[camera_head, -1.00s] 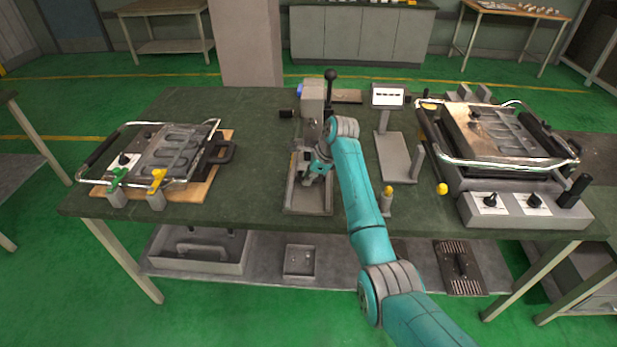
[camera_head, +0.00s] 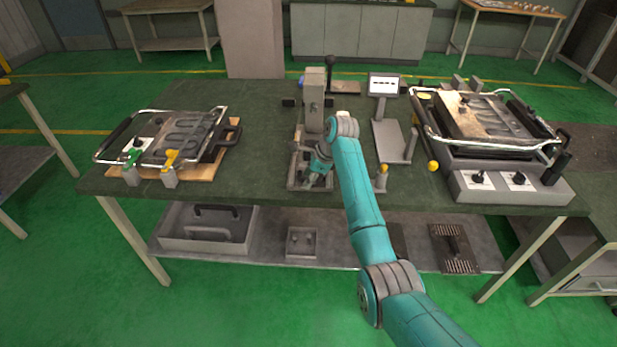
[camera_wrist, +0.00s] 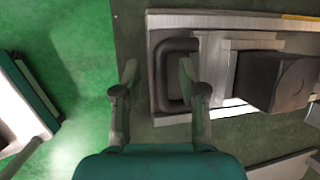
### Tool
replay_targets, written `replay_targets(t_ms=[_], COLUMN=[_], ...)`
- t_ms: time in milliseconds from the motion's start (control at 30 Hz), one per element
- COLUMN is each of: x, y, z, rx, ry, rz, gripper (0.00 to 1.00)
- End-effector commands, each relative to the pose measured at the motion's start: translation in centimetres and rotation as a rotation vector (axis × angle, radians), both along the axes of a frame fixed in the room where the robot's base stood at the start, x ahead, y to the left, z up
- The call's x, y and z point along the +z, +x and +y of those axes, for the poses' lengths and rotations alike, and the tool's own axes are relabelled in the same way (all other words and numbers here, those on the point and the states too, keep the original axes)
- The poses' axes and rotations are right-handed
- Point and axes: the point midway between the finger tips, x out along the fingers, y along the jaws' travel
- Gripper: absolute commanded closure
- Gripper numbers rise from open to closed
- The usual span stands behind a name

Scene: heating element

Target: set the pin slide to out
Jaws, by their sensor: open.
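A press-like fixture (camera_head: 314,100) with a tall grey column stands in the middle of the bench. Its pale base (camera_head: 296,181) faces me. In the wrist view, a dark U-shaped handle (camera_wrist: 162,76) sits at the left end of the base, beside pale rails and a dark block (camera_wrist: 275,80). I take this handle to be the pin slide's, but no label shows. My gripper (camera_wrist: 157,72) is open and empty. Its fingers lie either side of the handle's bar in the picture; their height over it is unclear. In the head view my gripper (camera_head: 317,180) is small and partly hidden.
A hinged plate unit (camera_head: 180,135) lies at left on a wooden board. A larger unit (camera_head: 490,125) with knobs stands at right. A small display stand (camera_head: 384,84) and a yellow-topped post (camera_head: 382,178) are right of my arm. Bare bench shows left of the fixture.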

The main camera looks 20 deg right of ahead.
Motion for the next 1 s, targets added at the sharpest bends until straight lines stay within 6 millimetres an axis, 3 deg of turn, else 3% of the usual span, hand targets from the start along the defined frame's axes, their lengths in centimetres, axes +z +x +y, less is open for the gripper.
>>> replay_targets(t_ms=[233, 367, 800, 1000], x=[0.2, 1.4, 8.7, 10.5], y=[0.0, -0.3, -2.7, -3.3], z=[-0.1, -0.5, -3.0, -3.5], rx=[0.0, -0.001, -0.001, 0.0], ry=[0.0, 0.0, 0.001, 0.0], rz=[-0.001, -0.003, -0.002, -0.001], gripper=[0.59, 0.59, 0.59, 0.59])
